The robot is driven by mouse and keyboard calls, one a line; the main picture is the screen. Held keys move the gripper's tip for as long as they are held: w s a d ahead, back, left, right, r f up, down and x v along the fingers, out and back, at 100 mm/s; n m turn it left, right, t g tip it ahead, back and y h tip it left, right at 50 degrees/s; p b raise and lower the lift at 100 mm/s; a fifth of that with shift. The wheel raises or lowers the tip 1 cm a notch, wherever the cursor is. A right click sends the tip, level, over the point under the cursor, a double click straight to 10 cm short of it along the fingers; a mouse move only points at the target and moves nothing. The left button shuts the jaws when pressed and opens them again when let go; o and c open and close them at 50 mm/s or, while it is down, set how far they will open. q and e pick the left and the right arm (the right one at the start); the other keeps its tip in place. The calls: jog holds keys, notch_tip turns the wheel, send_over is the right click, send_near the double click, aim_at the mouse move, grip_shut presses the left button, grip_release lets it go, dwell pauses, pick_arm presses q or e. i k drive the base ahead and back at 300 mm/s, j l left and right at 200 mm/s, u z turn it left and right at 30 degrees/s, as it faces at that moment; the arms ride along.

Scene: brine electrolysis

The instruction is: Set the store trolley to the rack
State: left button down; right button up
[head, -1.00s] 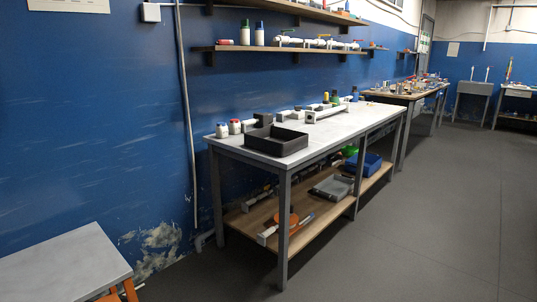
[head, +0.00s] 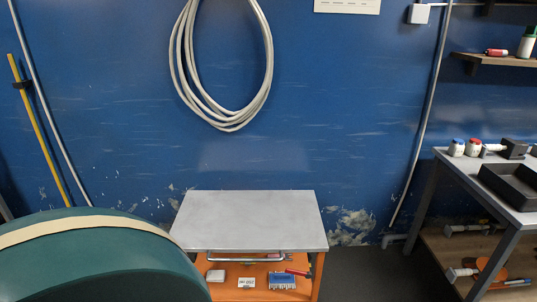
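A small trolley (head: 250,222) with a grey top and an orange body stands against the blue wall at the lower middle. Its top is bare. A silver bar handle (head: 246,259) runs along the side facing me. Its orange lower shelf holds a white box (head: 215,276), a small white label (head: 246,283), a blue-and-white item (head: 281,281) and a red-handled tool (head: 298,272). Its wheels are out of the frame. I cannot make out a rack for it. Neither gripper is in view.
A large dark green rounded body with a cream band (head: 90,229) fills the lower left. A workbench (head: 448,163) with a black tray (head: 510,187) stands at right; some floor (head: 360,275) between it and the trolley is clear. A hose coil (head: 187,65) hangs above.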

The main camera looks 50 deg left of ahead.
aim_at(222, 227)
jog(key=u, duration=2.25)
jog(key=i+l+u, duration=0.2)
jog(key=i, duration=0.2)
jog(key=i+u, duration=0.2)
jog(key=i, duration=0.25)
